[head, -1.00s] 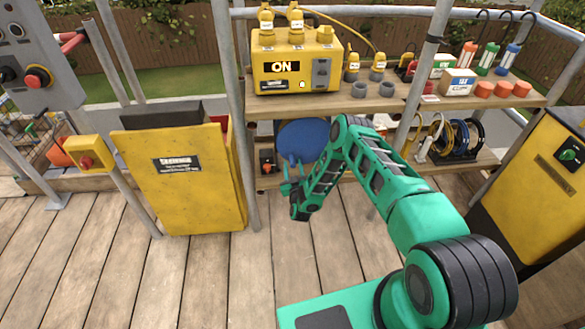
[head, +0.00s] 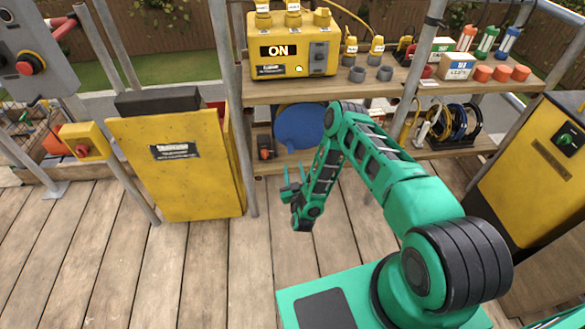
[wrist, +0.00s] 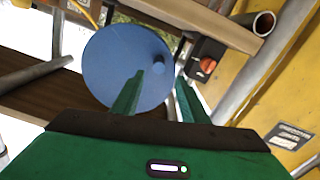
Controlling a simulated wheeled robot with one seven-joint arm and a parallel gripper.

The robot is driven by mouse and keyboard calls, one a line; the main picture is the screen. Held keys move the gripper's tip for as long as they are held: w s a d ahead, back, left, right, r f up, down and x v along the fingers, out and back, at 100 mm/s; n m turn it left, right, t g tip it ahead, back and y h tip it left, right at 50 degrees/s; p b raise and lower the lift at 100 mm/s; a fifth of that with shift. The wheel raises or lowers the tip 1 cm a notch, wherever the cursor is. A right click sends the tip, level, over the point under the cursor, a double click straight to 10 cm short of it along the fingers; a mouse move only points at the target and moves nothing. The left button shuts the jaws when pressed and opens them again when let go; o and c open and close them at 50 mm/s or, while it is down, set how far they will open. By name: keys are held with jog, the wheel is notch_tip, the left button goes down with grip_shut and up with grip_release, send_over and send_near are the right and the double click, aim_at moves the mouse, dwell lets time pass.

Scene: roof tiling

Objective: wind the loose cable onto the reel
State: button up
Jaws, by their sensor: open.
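The reel appears as a round blue disc (head: 300,127) on the lower shelf, partly hidden behind my arm in the head view. My gripper (head: 293,172) is open and empty in front of and below the disc. In the wrist view its green fingers (wrist: 161,82) overlap the disc's lower right, apart from each other. A yellow cable (head: 352,15) arcs over the upper shelf; I cannot tell whether it is the loose cable.
A yellow bin (head: 170,170) stands left of my gripper. A black box with an orange knob (wrist: 206,62) sits right of the disc in the wrist view. Coiled cables (head: 462,124) stand on the shelf's right. A metal post (head: 240,120) stands near the reel. The deck in front is clear.

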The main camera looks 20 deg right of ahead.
aim_at(290, 148)
jog(key=w, duration=0.4)
jog(key=w+d, duration=0.1)
jog(key=w, duration=0.3)
jog(key=w+d, duration=0.1)
jog(key=w, duration=0.4)
jog(key=shift+d, duration=0.1)
grip_shut()
